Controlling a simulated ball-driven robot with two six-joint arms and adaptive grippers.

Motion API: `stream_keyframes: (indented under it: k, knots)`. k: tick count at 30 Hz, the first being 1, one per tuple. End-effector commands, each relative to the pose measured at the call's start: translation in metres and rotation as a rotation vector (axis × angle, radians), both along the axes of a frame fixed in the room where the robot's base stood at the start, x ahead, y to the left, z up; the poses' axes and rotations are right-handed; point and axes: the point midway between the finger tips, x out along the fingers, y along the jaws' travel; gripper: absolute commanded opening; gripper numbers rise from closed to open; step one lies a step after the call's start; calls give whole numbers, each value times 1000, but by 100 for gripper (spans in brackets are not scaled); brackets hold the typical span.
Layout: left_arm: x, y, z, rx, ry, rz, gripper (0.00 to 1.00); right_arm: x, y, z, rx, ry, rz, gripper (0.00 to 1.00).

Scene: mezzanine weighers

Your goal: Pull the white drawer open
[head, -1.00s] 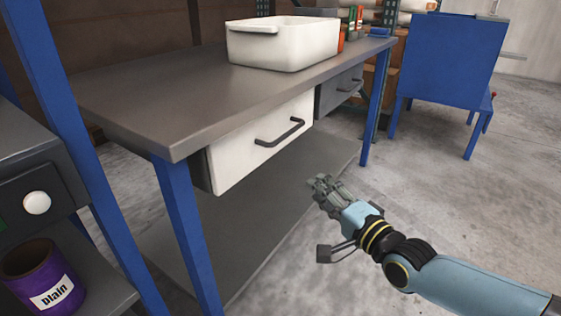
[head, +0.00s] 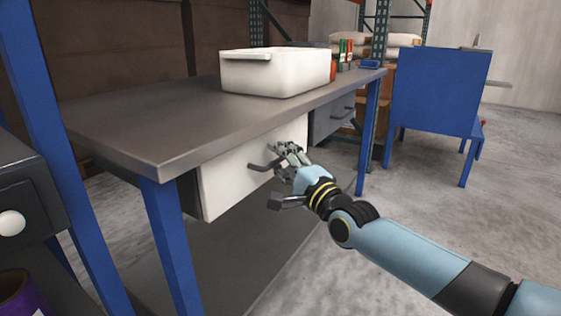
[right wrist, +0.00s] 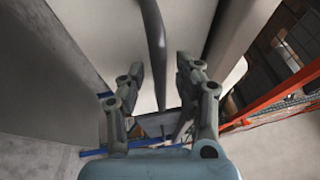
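The white drawer (head: 235,178) hangs under the grey workbench top, with its front toward me and a dark bar handle (head: 262,166). It looks shut or nearly so; I cannot tell exactly. My right gripper (head: 288,150) is at the right part of the handle, partly hiding it. In the right wrist view, the fingers (right wrist: 158,72) are apart, with the dark handle (right wrist: 154,40) running between them and the white drawer front (right wrist: 185,25) beyond. I see no clear contact of the fingers on the handle. My left gripper is not in view.
A white bin (head: 280,72) stands on the workbench top (head: 150,120). A grey drawer (head: 325,120) hangs further right. Blue legs (head: 170,235) hold the bench, above a low shelf. A blue chair-like unit (head: 437,90) stands at the back right. The floor at right is open.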

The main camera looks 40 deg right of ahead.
Motion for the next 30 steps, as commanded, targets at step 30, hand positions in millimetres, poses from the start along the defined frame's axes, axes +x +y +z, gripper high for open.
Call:
stream_keyframes:
  k: [30]
  knots:
    - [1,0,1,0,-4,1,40,-3,-1,-1,1,4,-1,0]
